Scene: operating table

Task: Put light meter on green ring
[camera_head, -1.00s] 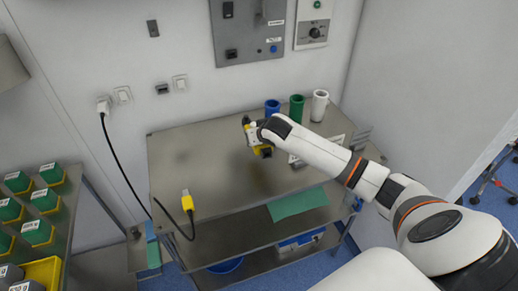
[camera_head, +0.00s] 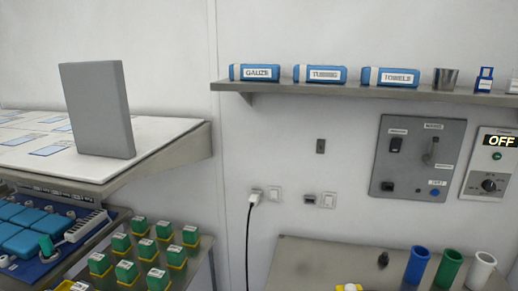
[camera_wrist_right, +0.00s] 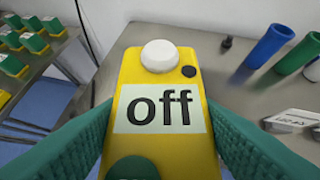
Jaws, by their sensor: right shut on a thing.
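The light meter (camera_wrist_right: 165,75) is a yellow box with a white dome, a small black knob and a label reading "off". My right gripper (camera_wrist_right: 158,115) is shut on it, with green fingers along both sides in the right wrist view. A yellow and white tip (camera_head: 349,287), likely the meter's, shows at the bottom edge of the head view. A green open tube (camera_head: 447,268) stands between a blue tube (camera_head: 417,265) and a white tube (camera_head: 479,270) on the metal table. I cannot tell whether its rim is the green ring. My left gripper is out of view.
The metal table (camera_head: 315,262) stands against the wall. A wall box (camera_head: 489,165) reads "OFF", beside a grey panel (camera_head: 417,158). A shelf (camera_head: 290,88) holds labelled packs. Green and yellow blocks (camera_head: 126,271) stand on a rack at left.

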